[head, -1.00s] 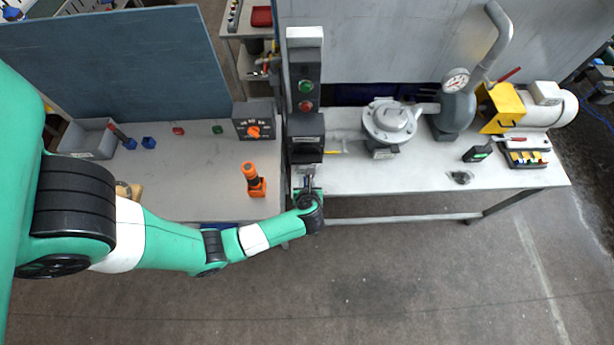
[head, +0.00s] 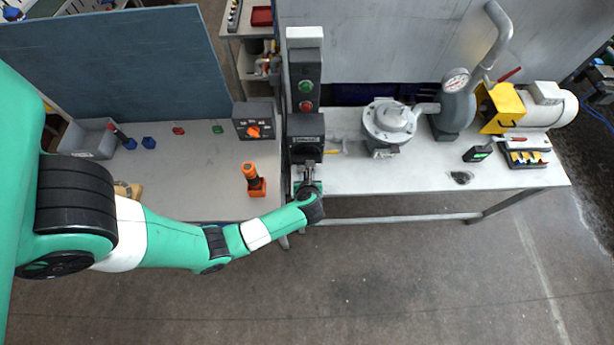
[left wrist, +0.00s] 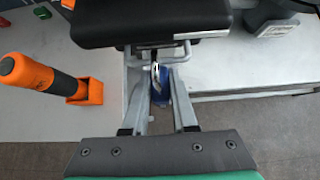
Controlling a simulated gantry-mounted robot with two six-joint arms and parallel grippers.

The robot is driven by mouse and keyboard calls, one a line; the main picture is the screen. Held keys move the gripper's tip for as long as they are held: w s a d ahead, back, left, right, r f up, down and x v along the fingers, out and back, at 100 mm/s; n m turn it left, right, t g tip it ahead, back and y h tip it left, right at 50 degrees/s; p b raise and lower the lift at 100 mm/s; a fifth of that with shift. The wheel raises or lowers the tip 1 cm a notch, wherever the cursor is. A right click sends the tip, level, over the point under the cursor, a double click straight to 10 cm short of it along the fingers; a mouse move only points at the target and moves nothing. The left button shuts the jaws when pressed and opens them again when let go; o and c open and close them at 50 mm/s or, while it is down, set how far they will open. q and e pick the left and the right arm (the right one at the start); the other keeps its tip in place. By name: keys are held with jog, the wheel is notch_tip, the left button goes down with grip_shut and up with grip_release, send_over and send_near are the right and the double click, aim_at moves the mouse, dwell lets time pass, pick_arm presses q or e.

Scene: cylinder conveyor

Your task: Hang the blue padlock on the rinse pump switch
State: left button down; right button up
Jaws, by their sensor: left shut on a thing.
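The blue padlock (left wrist: 164,90) is between the fingers of my left gripper (left wrist: 160,95) in the left wrist view, with its shackle pointing towards a black box (left wrist: 150,18). A metal loop (left wrist: 178,54) sticks out below that box. The shackle overlaps the loop in this view; I cannot tell whether it passes through it. In the head view my left gripper (head: 308,184) is just in front of the black box (head: 305,136) on the post, and the padlock is mostly hidden there. The box's label is unreadable. My right gripper is not in view.
An orange-handled tool (head: 254,180) stands close to the left of my gripper. A box with an orange knob (head: 253,124) is behind it. Blue (head: 149,142), red (head: 178,130) and green (head: 217,129) pieces lie on the left table. A grey pump (head: 390,122) stands right of the post.

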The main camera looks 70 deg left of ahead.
pick_arm(q)
jog(key=shift+w+a, duration=0.3)
jog(key=shift+a, duration=0.65)
jog(key=shift+r, duration=0.1)
dwell(0.7)
jog(key=shift+f+b, duration=1)
jog(key=shift+f, duration=0.5)
jog(key=c, duration=0.6)
grip_release()
